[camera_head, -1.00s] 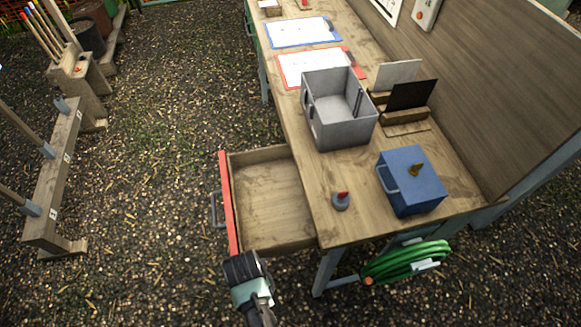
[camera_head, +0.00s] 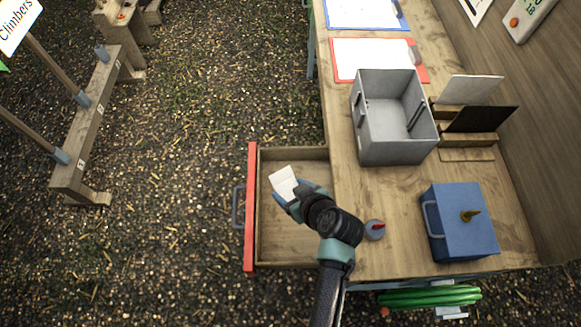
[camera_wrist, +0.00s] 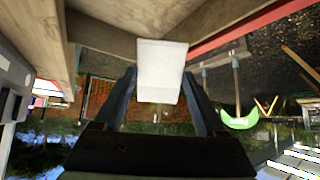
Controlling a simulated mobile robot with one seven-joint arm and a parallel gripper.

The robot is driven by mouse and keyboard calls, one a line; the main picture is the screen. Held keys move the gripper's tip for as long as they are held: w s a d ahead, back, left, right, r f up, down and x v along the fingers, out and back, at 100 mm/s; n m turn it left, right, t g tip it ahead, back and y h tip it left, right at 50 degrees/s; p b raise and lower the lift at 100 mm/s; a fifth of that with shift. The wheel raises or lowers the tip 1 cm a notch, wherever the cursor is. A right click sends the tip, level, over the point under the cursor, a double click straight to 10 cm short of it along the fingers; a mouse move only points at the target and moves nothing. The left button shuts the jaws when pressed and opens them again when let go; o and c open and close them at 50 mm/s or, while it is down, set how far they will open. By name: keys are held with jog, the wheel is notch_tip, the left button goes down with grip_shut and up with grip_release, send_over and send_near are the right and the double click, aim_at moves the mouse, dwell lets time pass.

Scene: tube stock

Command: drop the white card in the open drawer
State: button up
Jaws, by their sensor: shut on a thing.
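The white card (camera_head: 284,183) is held at the tip of my gripper (camera_head: 287,198), over the open drawer (camera_head: 285,240). It also shows in the wrist view as a pale card (camera_wrist: 161,70) between the two dark fingers of my gripper (camera_wrist: 163,98). The fingers are shut on it. The drawer is wooden with a red front and a grey handle, and it sticks out to the left from the bench. My arm hides part of the drawer's floor. How high the card is above that floor I cannot tell exactly.
The wooden bench (camera_head: 345,210) carries a grey open bin (camera_head: 395,135), a blue box (camera_head: 460,225) with a handle, a small grey weight with a red top (camera_head: 375,229), and clipboards behind. A green hose (camera_head: 430,297) hangs at the near end.

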jog(key=shift+w+f, duration=0.1)
jog(key=shift+s+f+b, duration=0.2)
jog(key=shift+f+b, duration=0.5)
jog(key=shift+f, duration=0.05)
notch_tip(320, 180, down, 6)
jog(key=b, duration=0.5)
jog(key=shift+f, duration=0.15)
jog(key=o, duration=1.2)
jog(key=shift+o, duration=0.2)
jog(key=v, duration=1.3)
jog(key=shift+f, duration=0.1)
